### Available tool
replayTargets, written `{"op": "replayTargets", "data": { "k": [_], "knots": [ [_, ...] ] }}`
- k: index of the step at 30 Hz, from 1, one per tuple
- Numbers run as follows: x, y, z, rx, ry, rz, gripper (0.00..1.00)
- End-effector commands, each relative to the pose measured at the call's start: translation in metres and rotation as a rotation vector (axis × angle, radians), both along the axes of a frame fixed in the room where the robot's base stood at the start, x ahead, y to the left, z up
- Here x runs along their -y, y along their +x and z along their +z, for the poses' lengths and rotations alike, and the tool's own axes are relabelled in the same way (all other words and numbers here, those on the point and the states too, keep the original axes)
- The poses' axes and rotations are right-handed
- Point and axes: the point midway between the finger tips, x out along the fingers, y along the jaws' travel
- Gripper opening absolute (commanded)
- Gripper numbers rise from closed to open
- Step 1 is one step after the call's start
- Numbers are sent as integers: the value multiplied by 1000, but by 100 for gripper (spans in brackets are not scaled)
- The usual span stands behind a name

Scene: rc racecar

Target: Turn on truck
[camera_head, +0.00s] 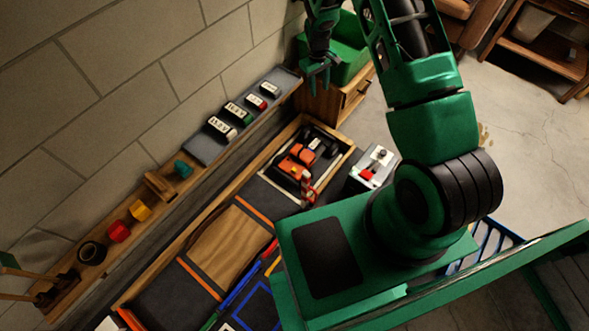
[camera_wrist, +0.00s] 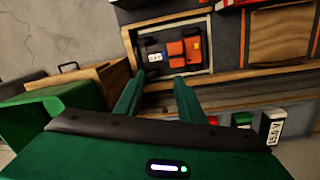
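The truck is an orange and black vehicle (camera_head: 293,163) in a light-edged bay at the far end of the wooden bench tray. It also shows ahead of the fingers in the wrist view (camera_wrist: 184,52), with a small white label on its dark end. No switch can be made out on it. My gripper (camera_head: 321,84) is raised near the wall, beyond and apart from the truck. In the wrist view its two green fingers (camera_wrist: 160,80) are spread, with nothing between them.
A wall shelf (camera_head: 200,147) holds several labelled packs and coloured blocks. A green bin (camera_head: 350,55) stands on a wooden cabinet (camera_head: 345,100) close to my gripper. A grey box with a red part (camera_head: 371,168) sits beside the tray. Open floor lies at the right.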

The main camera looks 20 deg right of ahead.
Motion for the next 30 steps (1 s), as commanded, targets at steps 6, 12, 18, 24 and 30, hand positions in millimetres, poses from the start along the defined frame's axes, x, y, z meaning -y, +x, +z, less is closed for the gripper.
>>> {"op": "replayTargets", "data": {
  "k": [6, 12, 18, 24, 30],
  "knots": [
    [-37, 6, -113, -15, 23, 115, 36],
    [-71, -7, -214, -19, 50, 214, 36],
    [-100, -35, -302, -24, 80, 294, 36],
    [-114, -55, -349, -22, 98, 337, 36],
    [-118, -61, -366, -22, 102, 348, 36]
  ]
}}
